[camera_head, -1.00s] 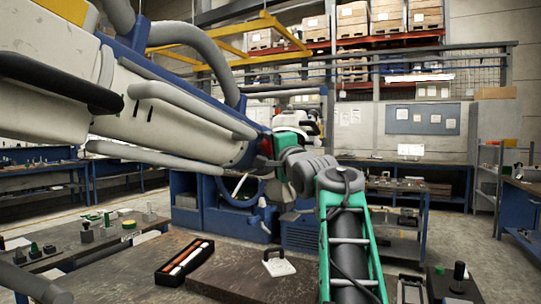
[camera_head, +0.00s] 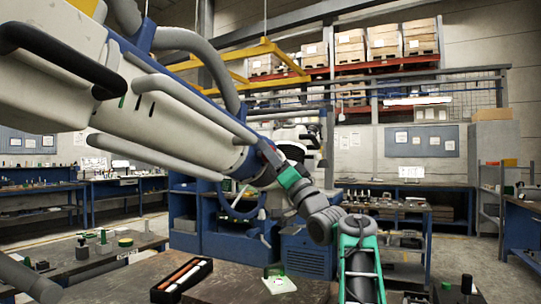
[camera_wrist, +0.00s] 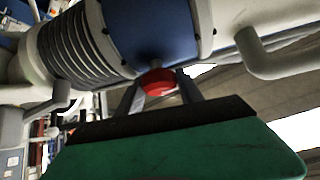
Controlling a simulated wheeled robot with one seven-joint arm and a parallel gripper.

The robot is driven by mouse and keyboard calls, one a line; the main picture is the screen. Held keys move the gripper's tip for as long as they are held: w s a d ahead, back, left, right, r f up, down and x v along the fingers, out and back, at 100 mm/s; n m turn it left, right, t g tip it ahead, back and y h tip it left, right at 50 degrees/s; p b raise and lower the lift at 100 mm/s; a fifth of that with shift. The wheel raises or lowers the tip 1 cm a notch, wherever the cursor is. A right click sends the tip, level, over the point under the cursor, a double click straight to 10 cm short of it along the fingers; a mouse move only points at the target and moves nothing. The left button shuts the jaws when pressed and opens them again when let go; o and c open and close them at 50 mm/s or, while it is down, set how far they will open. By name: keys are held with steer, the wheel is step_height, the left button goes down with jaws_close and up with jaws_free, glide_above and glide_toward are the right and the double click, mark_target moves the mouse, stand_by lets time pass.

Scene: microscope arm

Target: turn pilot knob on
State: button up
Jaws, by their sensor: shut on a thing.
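The large white and blue microscope arm (camera_head: 190,110) reaches from the upper left to the middle of the head view. In the wrist view its blue end section (camera_wrist: 155,35) carries a red knob (camera_wrist: 157,82) on a short stem. My gripper (camera_wrist: 157,88) has one finger on each side of the red knob and is shut on it. In the head view my gripper (camera_head: 267,158) is against the lower right end of the microscope arm, where the knob is mostly hidden. The knob's turn position cannot be read.
Grey bars stand out from the microscope arm, one a curved bar (camera_wrist: 268,58) to the right of the knob. Below, a workbench (camera_head: 225,285) holds a black tray (camera_head: 182,280) of rods and a small white block (camera_head: 278,284). Blue machinery (camera_head: 225,240) stands behind.

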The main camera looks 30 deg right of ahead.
steer(key=shift+n+y+p, duration=0.45)
steer(key=shift+n+y, duration=1.45)
steer(key=shift+n, duration=0.2)
steer(key=o, duration=1.4)
steer(key=b+v, duration=0.2)
steer(key=v, duration=0.5)
steer(key=shift+s+d+f, duration=0.1)
steer(key=shift+s+f, duration=0.2)
